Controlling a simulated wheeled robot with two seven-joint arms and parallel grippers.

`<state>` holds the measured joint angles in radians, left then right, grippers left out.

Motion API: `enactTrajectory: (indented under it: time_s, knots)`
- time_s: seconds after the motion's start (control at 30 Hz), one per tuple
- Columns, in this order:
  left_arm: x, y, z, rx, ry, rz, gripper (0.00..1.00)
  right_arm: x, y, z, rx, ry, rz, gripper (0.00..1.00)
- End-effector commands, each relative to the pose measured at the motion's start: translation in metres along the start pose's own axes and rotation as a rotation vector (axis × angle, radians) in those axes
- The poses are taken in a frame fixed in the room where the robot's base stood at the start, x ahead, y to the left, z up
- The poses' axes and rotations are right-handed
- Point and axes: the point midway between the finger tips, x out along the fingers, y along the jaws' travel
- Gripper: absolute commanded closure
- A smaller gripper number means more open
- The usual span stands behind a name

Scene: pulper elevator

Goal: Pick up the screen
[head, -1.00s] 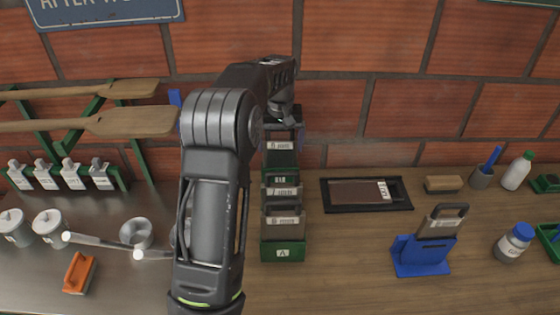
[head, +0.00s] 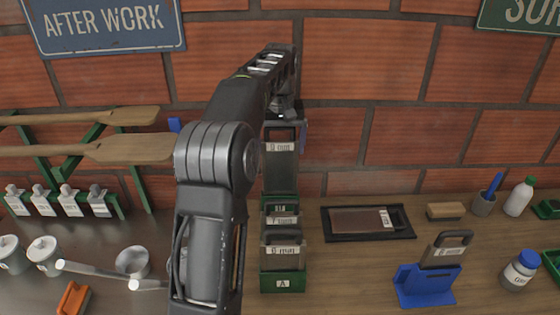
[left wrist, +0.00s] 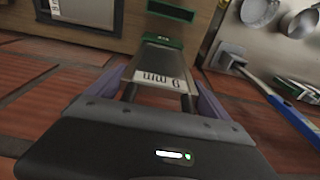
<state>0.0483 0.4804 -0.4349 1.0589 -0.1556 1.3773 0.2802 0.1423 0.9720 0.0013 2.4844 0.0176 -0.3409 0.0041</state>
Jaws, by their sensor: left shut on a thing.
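My left gripper (head: 284,116) is shut on the handle of a dark grey screen (head: 280,172) with a white mm label. The screen is upright, raised above the back of the green rack (head: 283,281) marked A. In the left wrist view, the gripper (left wrist: 158,96) has a finger on each side of the handle, and the screen (left wrist: 160,62) extends away toward a green rack part (left wrist: 171,11). I cannot tell whether its lower edge is clear of the rack. Two other labelled screens, a middle one (head: 281,216) and a front one (head: 283,254), stand in the rack. My right gripper is not in view.
A black tray with a brown panel (head: 358,220) lies right of the rack. A blue stand (head: 424,288) holds another screen (head: 447,248). A brush (head: 446,211) and bottles are farther right. Metal pots (head: 42,254) stand left. The brick wall is close behind.

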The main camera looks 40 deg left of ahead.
Motion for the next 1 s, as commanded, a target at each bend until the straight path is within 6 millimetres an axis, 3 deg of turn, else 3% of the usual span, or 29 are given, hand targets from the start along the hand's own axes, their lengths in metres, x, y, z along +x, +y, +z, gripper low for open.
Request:
enactTrajectory:
  time_s: [0.3, 0.8, 1.0]
  knots:
    - [-0.031, 0.004, -0.002, 0.004, 0.008, 0.002, 0.82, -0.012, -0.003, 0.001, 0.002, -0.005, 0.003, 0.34]
    - [-0.036, 0.119, 0.062, 0.006, 0.000, 0.001, 0.82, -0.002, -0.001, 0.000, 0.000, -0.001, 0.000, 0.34]
    - [-0.038, 0.147, 0.077, 0.001, 0.001, 0.001, 0.82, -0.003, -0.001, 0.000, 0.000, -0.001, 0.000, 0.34]
